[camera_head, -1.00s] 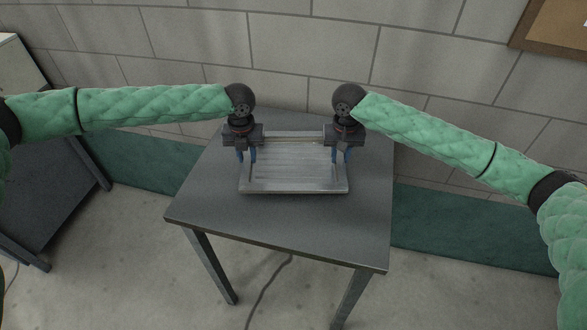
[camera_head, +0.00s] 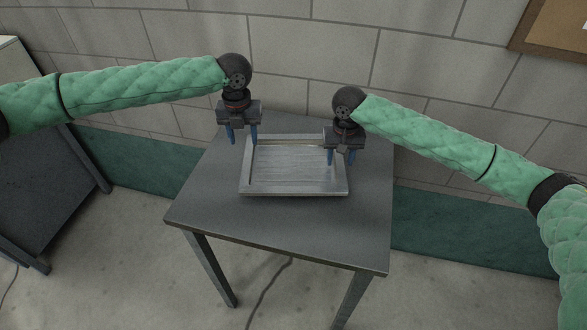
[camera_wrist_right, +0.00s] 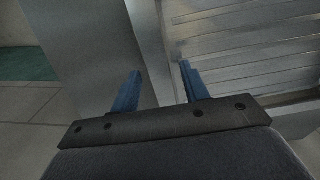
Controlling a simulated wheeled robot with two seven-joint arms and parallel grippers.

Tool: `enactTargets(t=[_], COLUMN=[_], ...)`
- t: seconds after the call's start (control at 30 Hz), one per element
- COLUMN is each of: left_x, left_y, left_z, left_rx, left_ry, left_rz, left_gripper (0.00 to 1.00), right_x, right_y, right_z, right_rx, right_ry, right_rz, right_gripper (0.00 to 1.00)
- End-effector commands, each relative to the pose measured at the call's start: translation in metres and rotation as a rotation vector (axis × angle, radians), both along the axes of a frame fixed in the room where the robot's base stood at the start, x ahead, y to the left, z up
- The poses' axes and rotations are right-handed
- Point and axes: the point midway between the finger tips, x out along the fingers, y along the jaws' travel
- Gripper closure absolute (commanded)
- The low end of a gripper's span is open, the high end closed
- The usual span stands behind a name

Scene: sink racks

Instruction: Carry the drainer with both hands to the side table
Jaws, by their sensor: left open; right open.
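The drainer (camera_head: 294,186), a shallow grey metal tray with a ribbed bottom, lies flat on the side table (camera_head: 285,225). My left gripper (camera_head: 242,140) is open and empty, raised above the drainer's left back corner and apart from it. My right gripper (camera_head: 341,161) is open at the drainer's right side, its blue fingers low by the rim. In the right wrist view, the fingers (camera_wrist_right: 160,88) stand apart on either side of the drainer's side wall (camera_wrist_right: 153,45), and the ribbed bottom lies to the right. I cannot tell whether the fingers touch the wall.
The grey block wall (camera_head: 310,50) stands close behind the table. A dark table or cabinet (camera_head: 40,200) stands at the far left. The table top in front of the drainer is clear. A cable (camera_head: 268,285) lies on the floor.

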Motion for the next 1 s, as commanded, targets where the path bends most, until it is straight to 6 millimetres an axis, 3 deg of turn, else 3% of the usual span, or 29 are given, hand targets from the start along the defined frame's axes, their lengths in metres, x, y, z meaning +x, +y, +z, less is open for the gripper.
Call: enactTargets(t=[0.2, 0.47, 1.0], left_x=[0.000, 0.000, 0.000], left_y=[0.000, 0.000, 0.000], left_z=[0.027, 0.034, 0.034], left_rx=[0.000, 0.001, 0.001], left_ry=[0.000, 0.000, 0.000], left_rz=[0.000, 0.000, 0.000], left_gripper=[0.55, 0.55, 0.55], right_x=[0.000, 0.001, 0.001], right_y=[0.000, 0.000, 0.000], right_z=[0.000, 0.010, 0.102], right_rx=[0.000, 0.001, 0.001], right_ry=[0.000, -0.002, -0.002], right_rz=[0.000, 0.000, 0.000], right_gripper=[0.55, 0.55, 0.55])
